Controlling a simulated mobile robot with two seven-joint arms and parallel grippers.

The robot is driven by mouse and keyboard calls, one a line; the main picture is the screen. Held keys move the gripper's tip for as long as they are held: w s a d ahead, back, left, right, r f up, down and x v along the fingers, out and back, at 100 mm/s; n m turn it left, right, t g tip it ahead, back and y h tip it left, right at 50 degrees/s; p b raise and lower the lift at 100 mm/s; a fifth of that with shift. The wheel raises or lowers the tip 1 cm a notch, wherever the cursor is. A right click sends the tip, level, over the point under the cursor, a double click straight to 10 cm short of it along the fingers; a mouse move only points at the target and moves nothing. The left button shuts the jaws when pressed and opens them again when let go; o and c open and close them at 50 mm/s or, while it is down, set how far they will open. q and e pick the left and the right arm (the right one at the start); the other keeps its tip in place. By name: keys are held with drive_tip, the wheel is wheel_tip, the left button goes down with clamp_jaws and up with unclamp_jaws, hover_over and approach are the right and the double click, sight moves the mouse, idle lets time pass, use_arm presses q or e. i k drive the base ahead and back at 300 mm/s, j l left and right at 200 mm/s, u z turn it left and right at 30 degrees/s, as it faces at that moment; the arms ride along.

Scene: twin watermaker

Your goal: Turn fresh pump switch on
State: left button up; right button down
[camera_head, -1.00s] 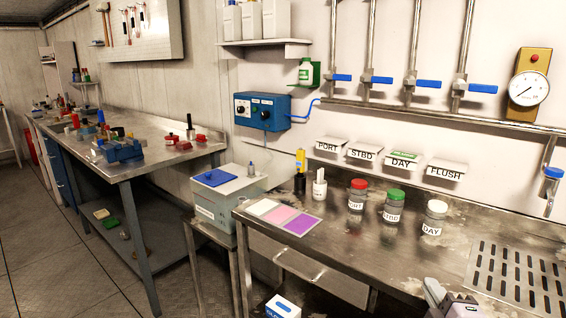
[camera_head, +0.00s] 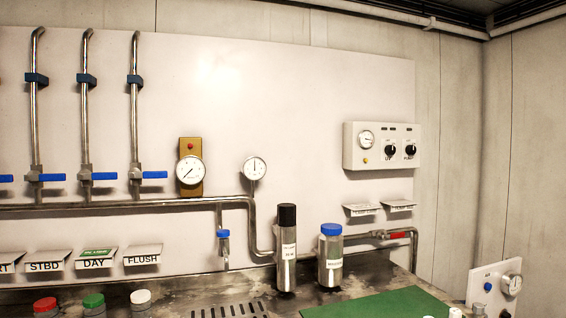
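A white control box (camera_head: 382,146) is mounted on the wall at the right. It carries a small round gauge (camera_head: 366,138) with a yellow button below it, and two black rotary knobs side by side. The left knob (camera_head: 390,151) has a small label that seems to read UV. The right knob (camera_head: 410,151) has a label that seems to read PUMP. The exact knob positions are too small to tell. The word "fresh" is not readable on the box. Neither of my grippers is in view.
A black-capped canister (camera_head: 287,250) and a blue-capped canister (camera_head: 330,255) stand on the steel counter below the box, beside a green mat (camera_head: 385,304). A pipe with a red-handled valve (camera_head: 398,235) runs along the wall. A small gauge panel (camera_head: 496,284) stands at the lower right.

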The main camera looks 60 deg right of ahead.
sight(410, 150)
drive_tip(key=z, duration=2.45)
drive_tip(key=i+l+z, duration=0.2)
drive_tip(key=l, duration=0.2)
drive_tip(key=i+l+z, duration=0.2)
drive_tip(key=i+l, duration=0.05)
drive_tip(key=l, duration=0.1)
